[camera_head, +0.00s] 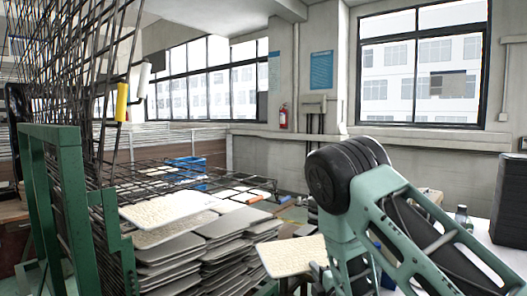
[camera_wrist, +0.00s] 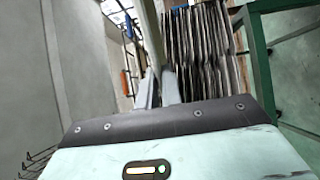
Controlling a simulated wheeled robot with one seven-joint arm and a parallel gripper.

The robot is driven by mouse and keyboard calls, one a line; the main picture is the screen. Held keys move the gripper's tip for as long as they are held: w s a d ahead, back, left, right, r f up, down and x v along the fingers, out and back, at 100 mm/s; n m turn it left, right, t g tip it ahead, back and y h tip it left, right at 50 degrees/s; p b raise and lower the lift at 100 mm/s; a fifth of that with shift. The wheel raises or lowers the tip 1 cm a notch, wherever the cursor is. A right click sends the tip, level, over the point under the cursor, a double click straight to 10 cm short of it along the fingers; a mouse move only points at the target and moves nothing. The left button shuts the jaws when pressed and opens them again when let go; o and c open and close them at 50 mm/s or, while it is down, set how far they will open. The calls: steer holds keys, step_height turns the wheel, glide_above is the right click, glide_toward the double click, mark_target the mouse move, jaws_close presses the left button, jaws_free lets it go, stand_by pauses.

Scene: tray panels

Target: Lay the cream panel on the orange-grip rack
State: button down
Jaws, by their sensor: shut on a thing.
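A cream panel (camera_head: 284,257) juts out left of my arm in the head view, held clear of the stacks. My gripper (camera_wrist: 159,88) is shut on it; in the wrist view the panel (camera_wrist: 151,35) shows nearly edge-on between the fingers. The fingers are hidden behind my arm in the head view. A dark wire rack (camera_head: 150,172) lies low behind the stacks, and a small orange grip (camera_head: 254,199) shows near its right end. Some flat pieces lie on or by that rack; which cannot be told.
Stacked grey panels (camera_head: 205,250) with cream tops (camera_head: 165,208) stand left of the held panel. Upright wire racks with yellow (camera_head: 122,102) and white grips rise from a green frame (camera_head: 68,200) at far left. A blue crate (camera_head: 186,164) stands behind.

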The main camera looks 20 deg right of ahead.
step_height(320, 180, up, 7)
steer(key=p, duration=0.5)
steer(key=shift+d+r, duration=0.15)
